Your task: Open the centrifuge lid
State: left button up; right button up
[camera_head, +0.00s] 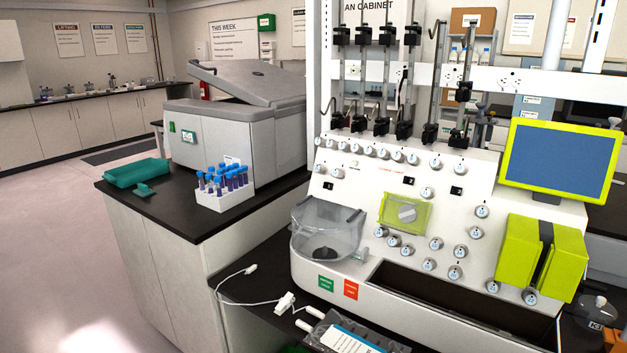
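A clear, rounded cover (338,220) sits over the round chamber at the front left of the white cell processor (370,172). A dark disc (323,254) shows through it. The cover looks down over the chamber, but I cannot tell whether it is latched. A separate grey benchtop centrifuge (225,148) stands on the left bench. Its grey lid (245,82) is tilted, with a gap visible beneath its left side. Neither of my grippers is in view.
A white rack (226,199) of blue-capped tubes and a teal tray (137,172) stand on the black bench (185,218). A white cable (243,302) and a bagged set (350,335) lie before the processor. A yellow-framed screen (558,157) is at right. Floor at left is clear.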

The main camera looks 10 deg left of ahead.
aim_at(255, 81)
jog(key=i+j+z, duration=0.2)
jog(key=j, duration=0.75)
jog(key=i+j+z, duration=0.2)
jog(key=j, duration=0.75)
jog(key=i+j+z, duration=0.15)
jog(key=j, duration=0.85)
jog(key=i+j+z, duration=0.2)
jog(key=j, duration=0.85)
jog(key=j+z, duration=0.2)
jog(key=j, duration=0.8)
jog(key=k+j+z, duration=0.2)
jog(key=j, duration=0.8)
jog(key=j+z, duration=0.15)
jog(key=j, duration=1.75)
jog(key=k+j+z, duration=0.15)
jog(key=j, duration=0.75)
